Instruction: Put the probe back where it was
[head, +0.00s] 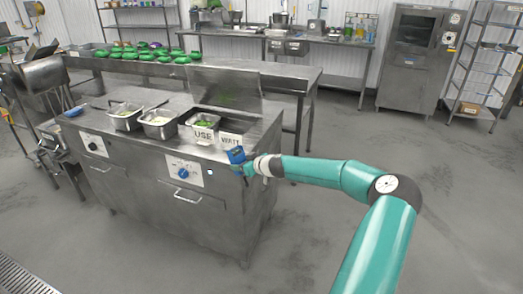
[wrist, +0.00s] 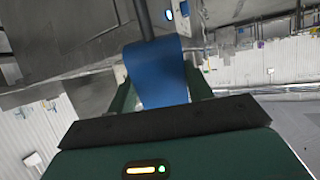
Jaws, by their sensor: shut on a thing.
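The probe (wrist: 157,72) has a flat blue handle and a thin grey shaft in the wrist view. My gripper (wrist: 160,92) is shut on the handle, with one green finger on each side. In the head view the blue probe (head: 236,155) is at the front right corner of the steel counter, held in my gripper (head: 244,168). It is close to the "VERIFY" sign (head: 230,140); I cannot tell whether it touches anything. The shaft's tip is not clear. I cannot make out a holder for the probe.
The steel counter (head: 135,168) holds several metal pans (head: 159,124) and a "USE" sign (head: 203,135). A raised lid (head: 225,88) stands behind. A table with green items (head: 140,52) is farther back. The floor at right is clear.

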